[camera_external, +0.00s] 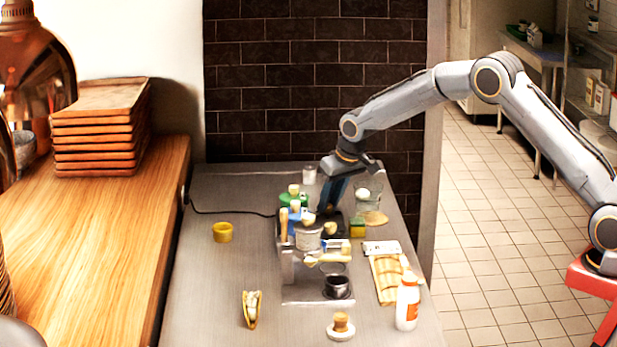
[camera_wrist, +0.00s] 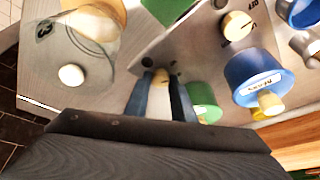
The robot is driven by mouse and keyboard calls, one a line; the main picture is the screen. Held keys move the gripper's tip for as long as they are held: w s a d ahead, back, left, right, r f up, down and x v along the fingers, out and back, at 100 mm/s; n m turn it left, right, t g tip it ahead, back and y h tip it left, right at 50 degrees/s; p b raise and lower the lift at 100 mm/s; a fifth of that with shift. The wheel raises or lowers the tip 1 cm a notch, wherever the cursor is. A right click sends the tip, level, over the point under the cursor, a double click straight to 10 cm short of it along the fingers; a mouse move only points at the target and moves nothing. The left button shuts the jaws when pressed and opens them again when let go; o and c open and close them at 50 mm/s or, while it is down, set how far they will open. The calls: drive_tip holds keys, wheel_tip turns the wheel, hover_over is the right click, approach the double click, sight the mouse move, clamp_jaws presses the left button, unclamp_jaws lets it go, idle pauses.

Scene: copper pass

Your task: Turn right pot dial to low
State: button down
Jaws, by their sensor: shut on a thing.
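The pot unit's grey metal panel (camera_wrist: 190,45) fills the upper middle of the wrist view. One cream dial (camera_wrist: 237,25) with dark marks around it shows there, apart from my gripper. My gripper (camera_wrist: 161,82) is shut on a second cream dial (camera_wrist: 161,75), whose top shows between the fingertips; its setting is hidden. In the external view my gripper (camera_external: 327,212) points down behind the pots, and a cream dial (camera_external: 330,228) shows just below it. A blue-lidded pot (camera_wrist: 250,75) and a green-lidded pot (camera_wrist: 204,98) stand beside the panel.
A clear container (camera_external: 370,185) stands close right of my gripper, with a green and yellow sponge (camera_external: 357,228) nearer. The counter's left front is mostly clear.

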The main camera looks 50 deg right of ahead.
drive_tip(key=m+b, duration=0.1)
drive_tip(key=m+h, duration=0.1)
drive_tip(key=m+b, duration=0.1)
drive_tip(key=shift+w+a+f+m+b, duration=0.1)
drive_tip(key=shift+a+m+b, duration=0.15)
drive_tip(key=shift+m+b, duration=0.1)
drive_tip(key=shift+m+g+h+b, duration=0.4)
drive_tip(key=shift+m+h+b, duration=0.3)
drive_tip(key=shift+m+b, duration=0.7)
drive_tip(key=shift+m, duration=0.25)
drive_tip(key=c, duration=1.5)
unclamp_jaws()
drive_tip(key=shift+r, duration=0.2)
drive_tip(key=b+v, duration=0.1)
drive_tip(key=v, duration=0.6)
drive_tip(key=shift+a+r+b, duration=0.2)
drive_tip(key=shift+r+b, duration=0.1)
drive_tip(key=shift+r, duration=0.05)
